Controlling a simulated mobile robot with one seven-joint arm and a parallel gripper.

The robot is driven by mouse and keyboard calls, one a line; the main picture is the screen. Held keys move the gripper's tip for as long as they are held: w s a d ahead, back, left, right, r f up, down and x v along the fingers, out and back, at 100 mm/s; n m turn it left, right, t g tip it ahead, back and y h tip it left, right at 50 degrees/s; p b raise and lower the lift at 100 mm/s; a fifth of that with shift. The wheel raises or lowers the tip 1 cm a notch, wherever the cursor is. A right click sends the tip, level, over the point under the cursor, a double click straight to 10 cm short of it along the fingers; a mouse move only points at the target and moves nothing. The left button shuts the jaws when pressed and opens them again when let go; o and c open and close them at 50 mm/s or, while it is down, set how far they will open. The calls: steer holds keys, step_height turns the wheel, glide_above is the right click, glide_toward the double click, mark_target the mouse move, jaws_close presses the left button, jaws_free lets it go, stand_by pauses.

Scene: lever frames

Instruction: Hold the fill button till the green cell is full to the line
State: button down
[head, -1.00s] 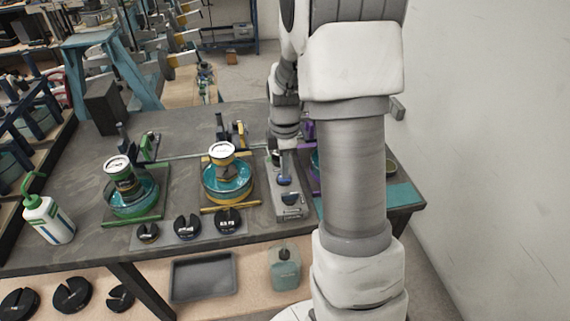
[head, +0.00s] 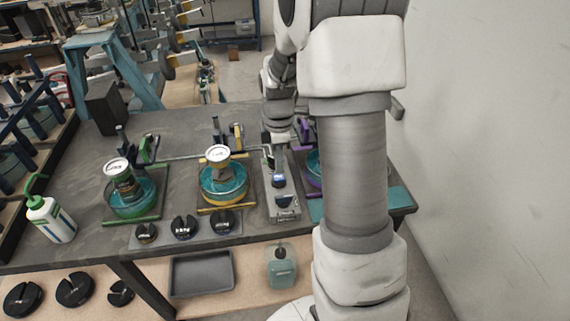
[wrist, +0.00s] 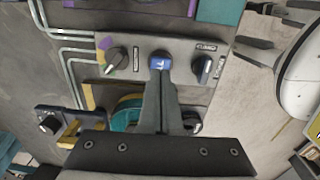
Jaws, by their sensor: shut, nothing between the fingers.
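The green cell (head: 148,203) is a round glass dish on a green-edged base at the left of the bench. It holds teal liquid and a tilted can. I cannot make out its line or the exact level. The control panel (head: 285,215) stands at the right. Its blue button (wrist: 160,62) has lettering I cannot fully read. My gripper (wrist: 159,76) is shut and empty, its fingertips at the blue button, seemingly touching it; how far it is pressed is unclear. In the head view my gripper (head: 278,169) points down at the panel.
The panel also has a selector knob (wrist: 116,55) with coloured marks and a dark blue knob (wrist: 203,68). A yellow cell (head: 224,194) stands left of the panel; a purple cell (head: 313,178) is partly behind my arm. Slotted weights (head: 184,227) and a green-capped bottle (head: 49,220) stand nearby.

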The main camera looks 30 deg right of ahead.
mark_target(279, 176)
step_height(279, 176, up, 11)
steer(key=shift+w, duration=0.15)
steer(key=shift+f, duration=0.1)
stand_by(0.5)
steer(key=s+a+r+m+t, duration=0.1)
steer(key=s+a+r+m, duration=0.2)
steer(key=s+m, duration=0.2)
steer(key=s+a+r+m+t, duration=0.2)
steer(key=s+a+r+m, duration=0.1)
steer(key=s, duration=0.5)
steer(key=s+a+r+m+t, duration=0.2)
steer(key=s+a+r+m, duration=0.1)
steer(key=s+m, duration=0.3)
steer(key=shift+s+a+m, duration=0.4)
steer(key=shift+s+a, duration=0.2)
steer(key=shift+a, duration=0.2)
